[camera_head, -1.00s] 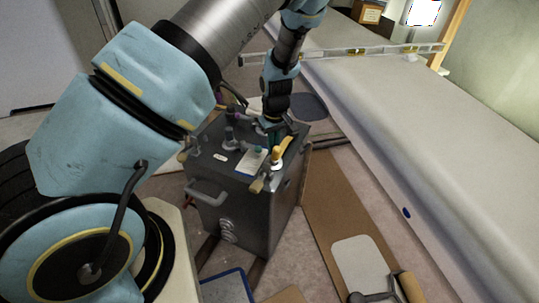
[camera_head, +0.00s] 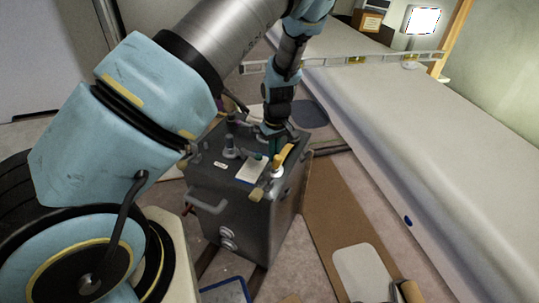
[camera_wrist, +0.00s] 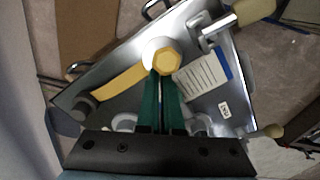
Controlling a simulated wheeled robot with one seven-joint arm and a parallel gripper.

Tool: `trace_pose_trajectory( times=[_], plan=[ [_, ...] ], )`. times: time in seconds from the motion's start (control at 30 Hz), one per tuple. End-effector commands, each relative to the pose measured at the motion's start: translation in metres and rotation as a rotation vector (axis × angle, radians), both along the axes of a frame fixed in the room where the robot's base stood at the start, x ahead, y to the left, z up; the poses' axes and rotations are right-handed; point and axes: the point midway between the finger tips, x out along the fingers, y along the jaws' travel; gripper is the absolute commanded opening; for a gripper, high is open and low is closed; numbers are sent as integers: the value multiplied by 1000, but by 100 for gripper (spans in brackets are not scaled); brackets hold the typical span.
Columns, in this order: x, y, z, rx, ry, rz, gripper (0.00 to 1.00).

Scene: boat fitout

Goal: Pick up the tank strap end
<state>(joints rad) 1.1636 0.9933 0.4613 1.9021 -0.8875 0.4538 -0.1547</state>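The dark grey tank (camera_head: 240,222) stands on the floor in the head view, and its metal top fills the middle of the wrist view (camera_wrist: 215,110). A yellow strap-like bar (camera_wrist: 118,88) runs left from a yellow hexagonal knob (camera_wrist: 167,61); the bar also shows in the head view (camera_head: 284,154). I cannot tell which part is the tank strap end. My gripper (camera_wrist: 159,78) is above the tank top, its green fingers nearly together with a thin gap, tips beside the knob. I see nothing clearly held; the tips' contact is unclear.
Tan-ended metal fittings (camera_wrist: 255,11) sit at the tank's edges, and a white label (camera_wrist: 203,82) lies on top. A padded bench (camera_head: 430,150) runs along the right, with a level (camera_head: 345,60) across it. A brown board (camera_head: 330,205) lies on the floor.

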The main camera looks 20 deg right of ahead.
Motion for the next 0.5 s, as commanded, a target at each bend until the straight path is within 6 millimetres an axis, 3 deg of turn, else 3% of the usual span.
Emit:
trace_pose_trajectory(
  times=[0.03,0.3,0.5],
  plan=[
    [-19,0,2,9,39,-12,0],
    [-14,0,58,4,32,-7,0],
    [-12,0,83,4,30,-5,0]
  ],
)
